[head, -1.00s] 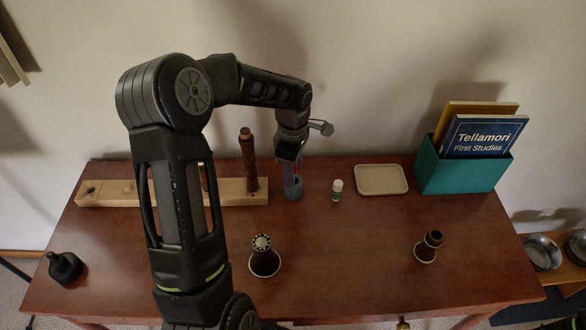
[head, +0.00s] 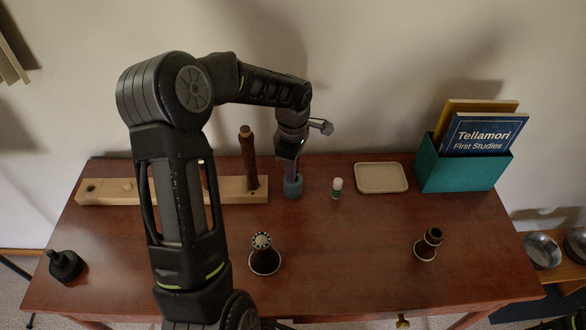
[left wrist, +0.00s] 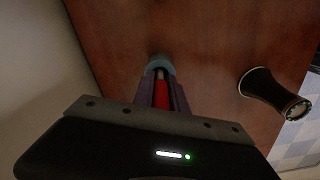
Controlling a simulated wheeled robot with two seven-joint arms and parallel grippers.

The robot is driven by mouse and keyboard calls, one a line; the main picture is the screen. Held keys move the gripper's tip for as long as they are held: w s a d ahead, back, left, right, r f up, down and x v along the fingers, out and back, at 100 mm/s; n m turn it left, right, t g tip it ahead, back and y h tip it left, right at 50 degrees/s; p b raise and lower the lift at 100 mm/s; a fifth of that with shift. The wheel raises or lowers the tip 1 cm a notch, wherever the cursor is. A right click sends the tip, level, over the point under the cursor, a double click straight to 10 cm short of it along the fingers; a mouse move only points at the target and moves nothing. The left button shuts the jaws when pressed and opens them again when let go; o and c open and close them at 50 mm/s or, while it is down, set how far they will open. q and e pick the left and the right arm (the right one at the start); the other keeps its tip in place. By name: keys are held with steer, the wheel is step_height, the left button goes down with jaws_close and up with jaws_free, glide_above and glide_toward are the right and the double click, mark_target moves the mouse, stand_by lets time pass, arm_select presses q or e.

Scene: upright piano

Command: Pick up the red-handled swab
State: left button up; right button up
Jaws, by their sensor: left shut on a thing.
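The red-handled swab (left wrist: 161,92) shows in the left wrist view as a red handle between the fingers of my left gripper (left wrist: 161,95). The gripper is shut on it. The swab's far end points into a grey-blue cup (left wrist: 160,64), which also shows in the head view (head: 293,187) on the piano top. In the head view my left gripper (head: 291,168) points down just above this cup, and the swab is hidden by the fingers. I cannot tell how deep the swab sits in the cup. My right gripper is not in view.
Left of the cup, a wooden rack (head: 225,190) holds a dark upright piece (head: 248,160). Right of it stand a small green-and-white tube (head: 336,188), a beige tray (head: 381,178) and a teal book box (head: 462,172). Dark flared pieces (head: 264,258) (head: 428,245) stand in front.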

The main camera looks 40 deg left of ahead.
arm_select(q)
jaws_close()
steer(key=shift+r, duration=0.1)
step_height(320, 180, up, 10)
steer(key=shift+f+b, duration=0.1)
steer(key=shift+b, duration=0.5)
steer(key=shift+d, duration=0.1)
stand_by(0.4)
